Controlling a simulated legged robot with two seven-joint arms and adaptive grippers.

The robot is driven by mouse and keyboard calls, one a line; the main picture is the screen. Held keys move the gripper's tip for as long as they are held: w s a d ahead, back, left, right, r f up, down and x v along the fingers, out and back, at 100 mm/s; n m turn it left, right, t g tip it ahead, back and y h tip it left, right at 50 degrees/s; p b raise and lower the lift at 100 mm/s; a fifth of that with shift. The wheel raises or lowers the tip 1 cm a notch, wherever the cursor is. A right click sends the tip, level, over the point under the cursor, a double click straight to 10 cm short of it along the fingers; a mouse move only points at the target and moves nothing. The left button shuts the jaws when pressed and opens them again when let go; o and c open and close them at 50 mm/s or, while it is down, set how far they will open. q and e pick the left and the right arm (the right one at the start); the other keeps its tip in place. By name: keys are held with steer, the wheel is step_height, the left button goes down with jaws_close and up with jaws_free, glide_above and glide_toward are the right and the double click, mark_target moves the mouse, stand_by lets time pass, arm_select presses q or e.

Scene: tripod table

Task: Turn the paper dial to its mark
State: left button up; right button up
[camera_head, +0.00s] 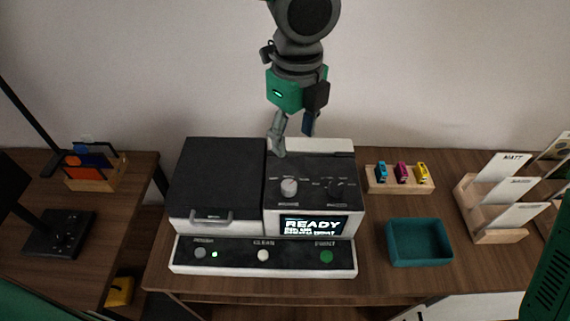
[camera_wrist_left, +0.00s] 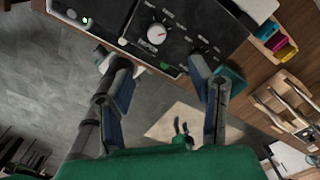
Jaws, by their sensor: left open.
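A printer (camera_head: 228,176) stands on the wooden table, with a dark control panel on its right half. The panel bears a pale dial (camera_head: 289,187) at left and a black dial (camera_head: 336,188) at right. Their small labels are too blurred to tell which is the paper dial. My right gripper is out of view.
The printer's screen (camera_head: 313,226) reads READY, above a front strip with several buttons. At right are a rack of colored cartridges (camera_head: 402,179), an empty teal tray (camera_head: 419,242) and a wooden card holder (camera_head: 490,215). A side table (camera_head: 50,257) stands at left.

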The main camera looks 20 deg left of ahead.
mark_target(287, 184)
arm_select(q)
steer(key=f, duration=0.4)
steer(key=a+f, duration=0.1)
steer(key=f, duration=0.3)
steer(key=a+f, duration=0.1)
steer(key=f, duration=0.4)
steer(key=shift+s+a, duration=0.15)
steer(key=shift+a, duration=0.1)
steer(key=d, duration=0.4)
steer(key=shift+f, duration=0.2)
steer(key=shift+d, duration=0.1)
steer(key=shift+c, duration=0.4)
steer(key=shift+a, duration=0.4)
steer(key=c, duration=0.7)
steer(key=shift+a, duration=0.95)
jaws_close()
steer(key=shift+a+f, duration=0.15)
steer(key=shift+a, duration=0.15)
steer(key=shift+d, duration=0.5)
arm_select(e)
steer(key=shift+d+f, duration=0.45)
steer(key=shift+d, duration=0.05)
arm_select(q)
steer(key=shift+s, duration=0.1)
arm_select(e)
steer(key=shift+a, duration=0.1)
